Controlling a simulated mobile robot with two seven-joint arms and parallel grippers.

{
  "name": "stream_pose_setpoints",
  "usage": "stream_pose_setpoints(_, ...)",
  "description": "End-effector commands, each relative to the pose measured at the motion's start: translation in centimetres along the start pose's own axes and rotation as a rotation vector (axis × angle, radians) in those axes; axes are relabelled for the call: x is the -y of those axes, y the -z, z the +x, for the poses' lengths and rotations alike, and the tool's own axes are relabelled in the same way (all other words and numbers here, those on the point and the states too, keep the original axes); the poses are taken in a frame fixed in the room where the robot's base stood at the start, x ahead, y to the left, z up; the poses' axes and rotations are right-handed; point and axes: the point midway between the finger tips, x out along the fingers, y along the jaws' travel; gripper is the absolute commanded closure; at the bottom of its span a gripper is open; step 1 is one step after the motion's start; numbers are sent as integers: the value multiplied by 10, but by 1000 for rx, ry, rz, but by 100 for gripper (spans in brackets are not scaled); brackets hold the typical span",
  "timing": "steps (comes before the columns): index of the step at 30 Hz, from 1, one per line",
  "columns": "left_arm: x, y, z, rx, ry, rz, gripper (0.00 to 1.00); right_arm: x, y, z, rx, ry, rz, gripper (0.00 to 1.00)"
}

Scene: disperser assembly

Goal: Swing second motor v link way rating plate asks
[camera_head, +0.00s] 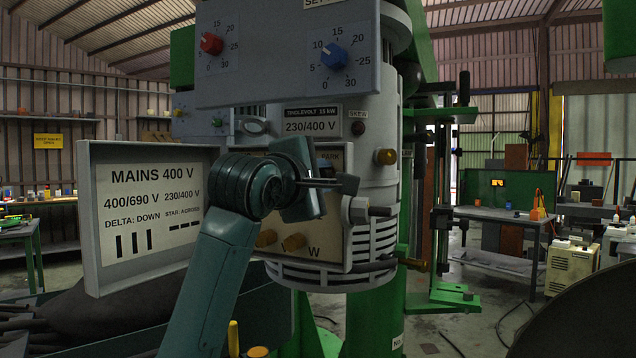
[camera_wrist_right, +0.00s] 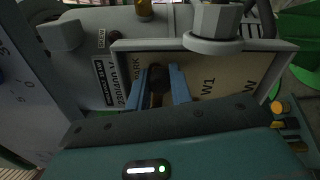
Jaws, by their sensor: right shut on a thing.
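The motor (camera_head: 375,120) carries a rating plate (camera_head: 313,127) reading 230/400 V, 15 kW. Its open terminal box (camera_head: 335,258) has a cream panel with brass posts (camera_head: 293,242). The open lid (camera_head: 150,260) reads MAINS 400 V, with 400/690 V DELTA: DOWN and 230/400 V STAR: ACROSS. My right gripper (camera_head: 322,183) is in front of the box's upper part. In the right wrist view its blue fingers (camera_wrist_right: 160,88) are shut on a dark link (camera_wrist_right: 157,80), near the PARK and W1 labels. The link's far end and the V post are hidden. My left gripper is not in view.
A grey control box (camera_head: 285,50) with red and blue dials hangs above the terminal box. A cable gland (camera_head: 358,210) juts out at the box's right. Open floor lies right of the motor.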

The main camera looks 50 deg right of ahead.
Motion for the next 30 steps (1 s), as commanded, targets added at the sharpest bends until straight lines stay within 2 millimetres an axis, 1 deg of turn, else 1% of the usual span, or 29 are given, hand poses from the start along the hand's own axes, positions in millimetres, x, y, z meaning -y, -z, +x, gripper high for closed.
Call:
stream_pose_setpoints(9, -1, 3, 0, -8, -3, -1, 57, -7, 0, 0, -4, -2, -103, 100)
stream_pose_setpoints(24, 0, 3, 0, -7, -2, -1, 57, -8, 0, 0, -3, -3, -121, 100)
stream_pose_setpoints(25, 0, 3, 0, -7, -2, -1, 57, -8, 0, 0, -3, -3, -121, 76)
stream_pose_setpoints(30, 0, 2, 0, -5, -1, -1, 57, -8, -1, 0, -2, -2, -120, 62)
